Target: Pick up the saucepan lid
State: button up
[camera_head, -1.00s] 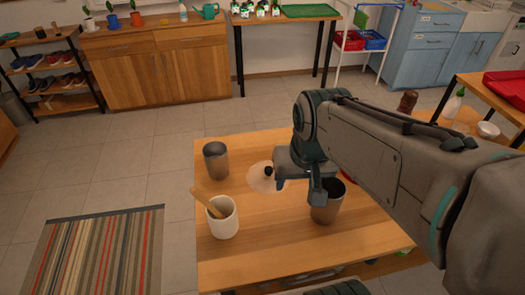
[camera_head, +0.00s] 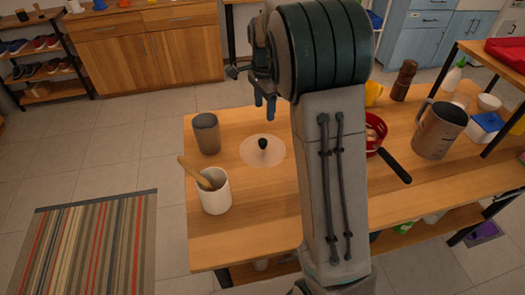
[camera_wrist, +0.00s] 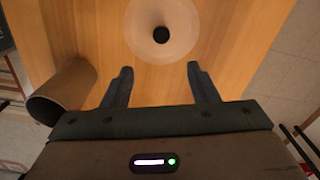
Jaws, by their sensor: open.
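The saucepan lid (camera_head: 252,157) is a pale, see-through disc with a black knob (camera_head: 263,144), lying flat on the wooden table (camera_head: 240,235). In the wrist view the lid (camera_wrist: 183,49) and its dark knob (camera_wrist: 161,35) lie at the top centre, beyond my fingertips. My gripper (camera_wrist: 158,72) is open and empty, its two fingers apart, with bare table between them. In the head view my gripper (camera_head: 264,103) is above the far part of the table, apart from the lid, partly hidden by my arm.
A grey metal cup (camera_head: 207,135) stands left of the lid; it shows close beside my left finger in the wrist view (camera_wrist: 62,88). A white crock (camera_head: 215,195) with a wooden utensil stands nearer. A red saucepan (camera_head: 376,132) and a metal pitcher (camera_head: 439,131) are to the right.

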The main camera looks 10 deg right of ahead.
aim_at(263, 140)
notch_tip(263, 140, down, 14)
jog(key=shift+w+a+r, duration=0.1)
jog(key=shift+r, duration=0.1)
jog(key=c, duration=1.1)
